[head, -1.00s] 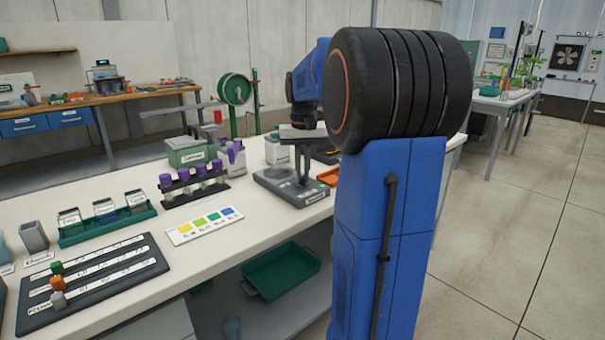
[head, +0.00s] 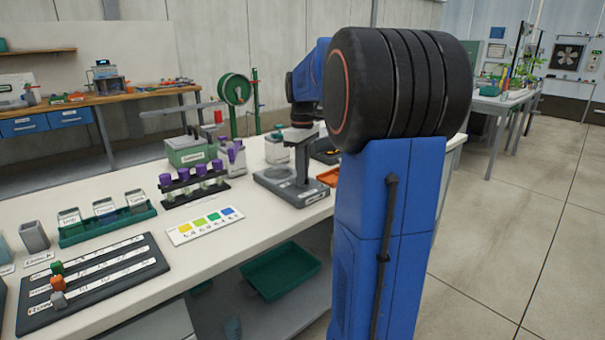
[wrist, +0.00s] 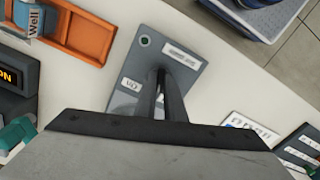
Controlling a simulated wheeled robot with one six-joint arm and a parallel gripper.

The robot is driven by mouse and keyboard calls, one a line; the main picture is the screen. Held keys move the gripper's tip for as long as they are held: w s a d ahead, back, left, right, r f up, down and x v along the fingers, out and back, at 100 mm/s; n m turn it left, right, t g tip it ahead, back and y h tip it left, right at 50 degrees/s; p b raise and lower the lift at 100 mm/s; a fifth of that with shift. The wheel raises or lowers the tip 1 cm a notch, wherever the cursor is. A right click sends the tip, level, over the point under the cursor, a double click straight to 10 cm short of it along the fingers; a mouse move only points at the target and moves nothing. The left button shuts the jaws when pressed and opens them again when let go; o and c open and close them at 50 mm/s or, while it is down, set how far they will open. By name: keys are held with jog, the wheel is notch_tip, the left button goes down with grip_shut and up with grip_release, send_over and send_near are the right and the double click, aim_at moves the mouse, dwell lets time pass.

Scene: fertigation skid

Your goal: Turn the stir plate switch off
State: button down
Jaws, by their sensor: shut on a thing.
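The grey stir plate (head: 268,178) lies on the white bench under my gripper (head: 302,182). In the wrist view the stir plate (wrist: 198,43) shows a small round green mark, a label strip and a small white label beside my fingers. My gripper (wrist: 160,72) points down with its two fingers close together at the plate's top. It is shut on the stir plate switch, which is mostly hidden by the fingers.
An orange tray (wrist: 90,38) lies beside the plate. A tube rack with purple caps (head: 194,189) and a colour card (head: 205,226) stand to the left in the head view. A green bin (head: 280,272) is on the lower shelf.

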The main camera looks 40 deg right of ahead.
jog(key=n, duration=0.4)
jog(key=shift+n, duration=0.4)
dwell(0.4)
jog(key=c, duration=1.8)
grip_release()
jog(key=shift+c, duration=0.2)
notch_tip(320, 180, up, 18)
jog(key=shift+f, duration=0.25)
